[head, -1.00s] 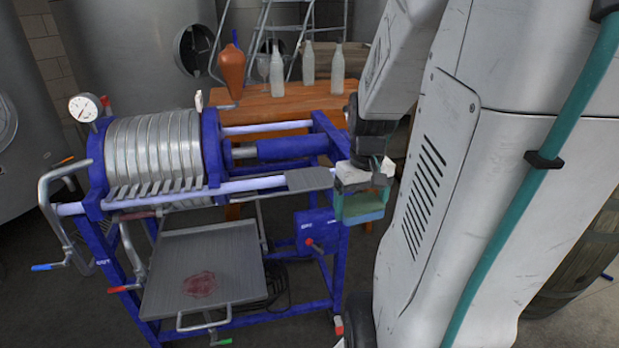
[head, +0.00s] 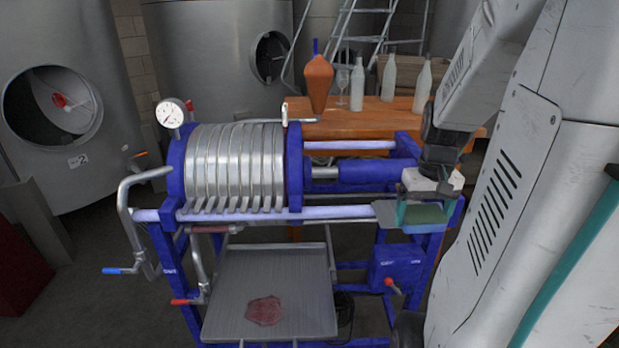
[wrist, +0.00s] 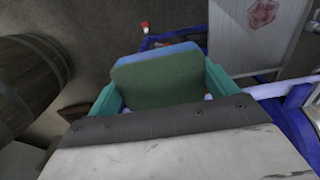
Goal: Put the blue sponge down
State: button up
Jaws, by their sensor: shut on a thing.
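The sponge (head: 424,215) is held in my gripper (head: 423,224) at the right end of the blue-framed press. In the wrist view the sponge (wrist: 160,80) shows a wide green face with a blue edge at its far side. The teal fingers of my gripper (wrist: 163,92) are shut on its two sides. Below the sponge the wrist view shows dark floor and blue frame parts; I see no surface touching it. A small grey plate (head: 384,214) on the press's front rail is partly hidden behind my gripper.
The press (head: 235,165) has steel plates, a gauge (head: 171,113) and levers sticking out left. A grey tray (head: 235,290) with a red stain sits low. Behind, a wooden table (head: 350,122) carries bottles, a glass and an orange-brown vessel (head: 318,82). A barrel (wrist: 35,85) stands left in the wrist view.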

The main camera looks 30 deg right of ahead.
jog(key=w+d, duration=0.1)
jog(key=w, duration=0.1)
jog(key=w+d, duration=0.2)
jog(key=w, duration=0.1)
jog(key=w+d+f, duration=0.1)
jog(key=w+d, duration=0.1)
jog(key=w, duration=0.1)
jog(key=shift+w, duration=0.2)
jog(key=shift+f, duration=1.7)
jog(key=shift+f, duration=0.15)
jog(key=shift+f, duration=0.25)
jog(key=o, duration=0.9)
jog(key=shift+s, duration=0.1)
jog(key=shift+c, duration=0.2)
jog(key=shift+s+f, duration=0.1)
